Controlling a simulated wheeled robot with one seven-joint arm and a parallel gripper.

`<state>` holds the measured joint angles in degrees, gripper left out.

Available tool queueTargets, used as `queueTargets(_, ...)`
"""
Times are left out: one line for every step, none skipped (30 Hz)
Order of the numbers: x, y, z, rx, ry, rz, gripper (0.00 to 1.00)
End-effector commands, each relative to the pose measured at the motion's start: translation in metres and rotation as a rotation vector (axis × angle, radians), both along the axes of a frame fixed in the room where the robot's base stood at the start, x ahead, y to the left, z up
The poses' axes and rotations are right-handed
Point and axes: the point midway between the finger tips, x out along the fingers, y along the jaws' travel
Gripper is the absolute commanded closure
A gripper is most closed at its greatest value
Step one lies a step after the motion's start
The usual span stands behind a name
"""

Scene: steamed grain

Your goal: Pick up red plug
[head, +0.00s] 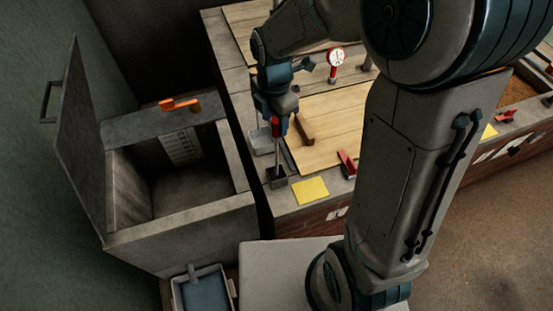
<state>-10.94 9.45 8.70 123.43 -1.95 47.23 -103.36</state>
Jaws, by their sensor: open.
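My gripper (276,112) points down over the near left corner of the workbench and is open. A small upright red piece (275,127) shows right at its fingertips, on a thin shaft above a small dark cup (276,179). Whether it touches the fingers I cannot tell. Another red piece (346,161) with a dark base lies near the bench's front edge, right of the gripper. A further small red piece (504,116) is at the far right. I cannot tell for certain which of these is the red plug.
A wooden board (335,125) with a brown block (304,129) covers the bench middle. A yellow note (310,190) lies in front. A grey tray (262,141) is beside the board.

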Motion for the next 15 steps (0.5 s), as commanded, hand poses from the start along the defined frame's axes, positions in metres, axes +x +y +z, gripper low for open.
queueTargets(-0.002, -0.001, -0.005, -0.001, 0.003, 0.000, 0.51)
queueTargets(-0.002, -0.002, -0.009, -0.001, 0.003, 0.000, 0.51)
queueTargets(-0.004, -0.003, -0.015, -0.001, 0.004, 0.000, 0.51)
queueTargets(-0.005, -0.004, -0.020, -0.002, 0.006, -0.001, 0.51)
queueTargets(-0.006, -0.005, -0.024, -0.001, 0.005, -0.001, 0.51)
queueTargets(-0.007, -0.006, -0.030, -0.001, 0.005, -0.001, 0.51)
queueTargets(-0.006, -0.005, -0.036, -0.001, 0.004, 0.000, 0.51)
queueTargets(-0.006, -0.005, -0.039, -0.001, 0.005, -0.001, 0.51)
queueTargets(-0.006, -0.005, -0.043, -0.001, 0.003, -0.001, 0.51)
queueTargets(-0.006, -0.005, -0.046, 0.000, 0.002, -0.001, 0.51)
queueTargets(-0.006, -0.005, -0.048, 0.000, 0.002, -0.001, 0.51)
queueTargets(-0.006, -0.005, -0.049, 0.000, 0.002, -0.001, 0.51)
queueTargets(-0.005, -0.005, -0.050, -0.001, 0.001, -0.001, 0.51)
queueTargets(-0.005, -0.005, -0.050, 0.000, 0.000, -0.001, 0.51)
queueTargets(-0.005, -0.005, -0.050, 0.000, 0.000, -0.001, 0.51)
